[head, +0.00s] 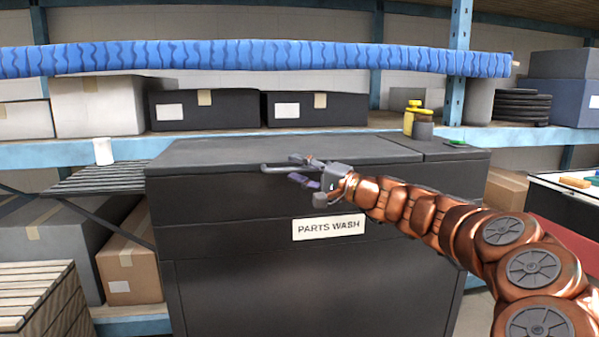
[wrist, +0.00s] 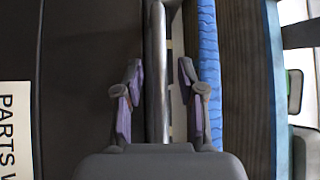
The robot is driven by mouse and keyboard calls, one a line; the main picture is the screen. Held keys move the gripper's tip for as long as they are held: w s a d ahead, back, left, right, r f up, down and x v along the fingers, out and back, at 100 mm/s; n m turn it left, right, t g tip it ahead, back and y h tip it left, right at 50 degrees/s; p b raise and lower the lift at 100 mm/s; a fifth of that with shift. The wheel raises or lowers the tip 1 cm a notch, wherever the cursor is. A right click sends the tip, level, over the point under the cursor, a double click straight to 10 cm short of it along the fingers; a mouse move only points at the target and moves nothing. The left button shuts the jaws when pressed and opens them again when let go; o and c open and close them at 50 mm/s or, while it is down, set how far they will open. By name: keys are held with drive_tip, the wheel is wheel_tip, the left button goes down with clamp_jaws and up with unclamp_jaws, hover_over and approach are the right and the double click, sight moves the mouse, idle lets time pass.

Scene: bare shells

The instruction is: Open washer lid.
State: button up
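The dark grey parts washer (head: 240,250) stands in front of me, with a "PARTS WASH" label (head: 328,228) on its front. Its lid (head: 230,152) lies flat and shut on top. A grey bar handle (head: 270,168) runs along the lid's front edge; it also shows in the wrist view (wrist: 157,70). My gripper (head: 298,170) is at the handle, coming from the right. In the wrist view my gripper (wrist: 163,100) is open, with one finger on each side of the bar and gaps between. The bar's near end is hidden behind the gripper's palm.
A blue shelf rack behind holds dark boxes (head: 205,108), a white box (head: 98,104) and yellow bottles (head: 413,115). A long blue roll (head: 250,57) spans above the washer. A slatted surface with a white cup (head: 103,151) is at left, a crate (head: 45,300) below.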

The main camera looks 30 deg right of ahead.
clamp_jaws()
idle(0.3)
idle(0.5)
